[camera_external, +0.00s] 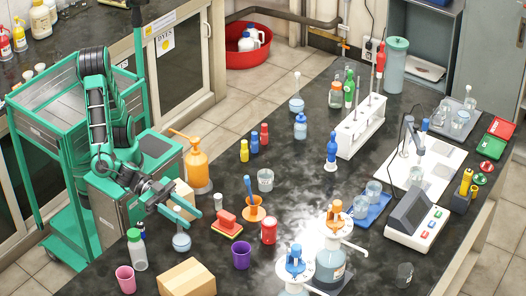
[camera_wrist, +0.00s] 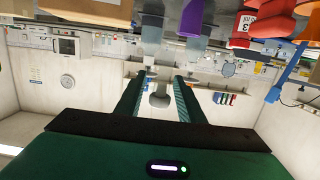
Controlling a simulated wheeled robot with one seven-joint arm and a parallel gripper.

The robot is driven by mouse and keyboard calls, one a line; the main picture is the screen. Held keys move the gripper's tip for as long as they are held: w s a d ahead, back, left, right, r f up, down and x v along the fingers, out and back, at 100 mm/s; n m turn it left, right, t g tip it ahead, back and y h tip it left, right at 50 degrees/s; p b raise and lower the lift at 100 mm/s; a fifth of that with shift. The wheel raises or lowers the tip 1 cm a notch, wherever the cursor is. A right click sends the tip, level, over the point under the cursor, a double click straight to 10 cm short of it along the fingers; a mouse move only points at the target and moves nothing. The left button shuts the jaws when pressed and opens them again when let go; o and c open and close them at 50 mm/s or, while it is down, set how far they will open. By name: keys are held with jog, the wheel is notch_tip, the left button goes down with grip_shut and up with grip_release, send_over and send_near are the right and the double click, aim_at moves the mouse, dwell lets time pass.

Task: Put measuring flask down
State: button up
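The measuring flask (camera_external: 181,242) has a round clear body with pale blue liquid. In the external view it is upright at the bench's near left, directly below my fingertips. My gripper (camera_external: 186,219) reaches out level, its two green fingers on either side of the flask's neck. In the wrist view my fingers (camera_wrist: 161,84) have a narrow gap, with a grey, glassy shape in it that looks like the neck and top of the flask. They appear shut on the neck. Whether the flask's base touches the bench is hard to tell.
An orange pump bottle (camera_external: 197,165) stands behind. Small bare bench patches lie between.

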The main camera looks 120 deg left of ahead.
jog(key=s+r, duration=0.1)
jog(key=s, duration=1)
jog(key=shift+s+r, duration=0.4)
